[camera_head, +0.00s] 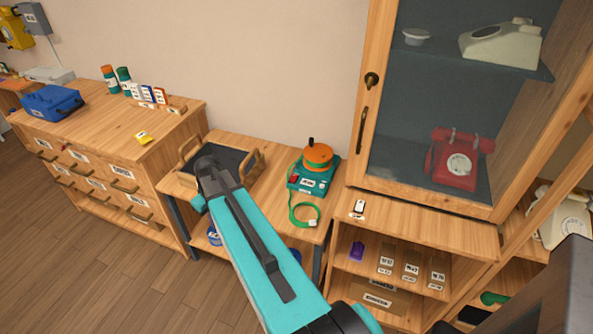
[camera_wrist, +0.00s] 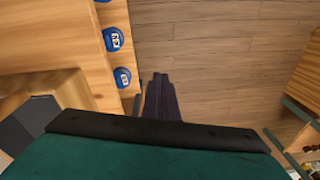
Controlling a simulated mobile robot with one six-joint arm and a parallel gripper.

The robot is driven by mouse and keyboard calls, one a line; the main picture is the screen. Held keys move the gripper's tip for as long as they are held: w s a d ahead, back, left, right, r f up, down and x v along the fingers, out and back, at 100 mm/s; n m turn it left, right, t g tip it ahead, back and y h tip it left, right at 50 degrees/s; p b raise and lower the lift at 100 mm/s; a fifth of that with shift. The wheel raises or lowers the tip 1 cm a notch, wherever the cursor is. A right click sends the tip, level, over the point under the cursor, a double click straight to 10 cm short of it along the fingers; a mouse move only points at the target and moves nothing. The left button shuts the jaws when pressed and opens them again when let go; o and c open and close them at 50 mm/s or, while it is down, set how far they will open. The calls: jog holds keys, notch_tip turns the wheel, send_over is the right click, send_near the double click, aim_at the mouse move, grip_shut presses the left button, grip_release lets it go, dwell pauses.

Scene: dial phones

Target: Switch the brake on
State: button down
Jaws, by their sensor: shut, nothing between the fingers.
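A teal device (camera_head: 313,176) with an orange round top (camera_head: 318,155) and a black knob stands on the low wooden table. A red part (camera_head: 294,179) and labels show on its front, and a green cord (camera_head: 303,212) hangs from it. A small switch-like piece (camera_head: 358,209) sits on the shelf ledge to its right. I cannot read which part is the brake. My gripper (camera_wrist: 161,92) shows in the wrist view as dark fingers held together, empty, above the floor. The device is not visible in the wrist view.
A dark tray with wooden handles (camera_head: 250,158) is beside the device, partly behind my arm. A glass-door cabinet (camera_head: 372,150) with a red phone (camera_head: 459,160) rises at the right. Blue labelled items (camera_wrist: 113,39) sit below the table. A drawer chest (camera_head: 90,160) stands left.

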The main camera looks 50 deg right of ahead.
jog(key=s+d+r, duration=0.3)
jog(key=d+r, duration=0.1)
jog(key=d, duration=0.8)
jog(key=s+d+r+n+t, duration=0.1)
jog(key=s+d+r, duration=0.2)
jog(key=d, duration=1)
jog(key=s+d+r+n+t, duration=0.1)
jog(key=s+d+r, duration=0.2)
jog(key=d+r, duration=0.4)
jog(key=d, duration=0.6)
jog(key=shift+s, duration=0.3)
jog(key=shift+f, duration=0.15)
jog(key=p, duration=0.3)
send_over(294, 175)
jog(key=s, duration=0.1)
notch_tip(294, 175, down, 10)
jog(key=shift+s+a+f, duration=0.1)
jog(key=shift+s, duration=0.05)
jog(key=shift+d+f+p, duration=0.2)
jog(key=shift+f+p, duration=0.3)
jog(key=shift+f, duration=1.1)
